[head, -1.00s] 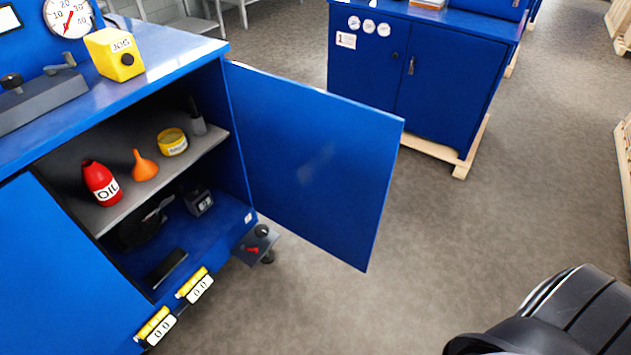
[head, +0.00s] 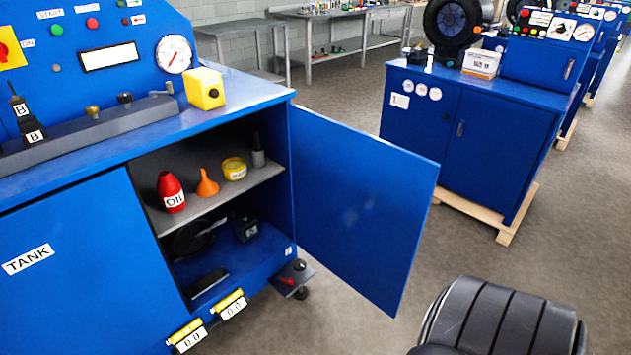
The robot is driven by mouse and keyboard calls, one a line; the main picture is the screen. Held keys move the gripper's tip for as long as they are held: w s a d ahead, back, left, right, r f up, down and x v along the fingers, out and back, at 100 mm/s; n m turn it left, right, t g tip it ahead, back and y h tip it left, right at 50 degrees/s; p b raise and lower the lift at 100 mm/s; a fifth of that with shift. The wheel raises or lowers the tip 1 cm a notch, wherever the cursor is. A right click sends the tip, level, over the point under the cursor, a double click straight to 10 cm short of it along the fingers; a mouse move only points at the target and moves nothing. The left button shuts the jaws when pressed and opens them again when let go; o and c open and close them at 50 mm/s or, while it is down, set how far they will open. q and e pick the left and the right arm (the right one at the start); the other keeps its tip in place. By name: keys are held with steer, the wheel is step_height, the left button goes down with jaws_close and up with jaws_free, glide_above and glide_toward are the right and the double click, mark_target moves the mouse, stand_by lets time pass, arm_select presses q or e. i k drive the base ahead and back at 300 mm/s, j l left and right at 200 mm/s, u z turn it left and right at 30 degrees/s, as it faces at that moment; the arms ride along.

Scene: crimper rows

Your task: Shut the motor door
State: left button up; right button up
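The blue motor door (head: 360,205) stands wide open, swung out to the right from the right side of the cabinet opening. Inside the open compartment, a grey shelf (head: 222,199) holds a red oil bottle (head: 171,193), an orange funnel (head: 207,183), a yellow tin (head: 234,168) and a grey cylinder (head: 258,157). Dark items, including a black box (head: 246,228), sit on the compartment floor. A black rounded part at the bottom right looks like part of my own arm. Neither gripper shows in the head view.
The closed tank door (head: 85,270) is left of the opening. Yellow counters (head: 229,304) hang at the cabinet's lower front, beside a small low tray (head: 292,278). Another blue machine (head: 470,140) stands on a wooden pallet behind right.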

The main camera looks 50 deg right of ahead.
mark_target(362, 200)
steer(key=l+u, duration=0.2)
steer(key=l, duration=0.9)
steer(key=k+l+u, duration=0.2)
steer(key=l, duration=1.9)
steer(key=k+l, duration=0.1)
steer(key=l, duration=1)
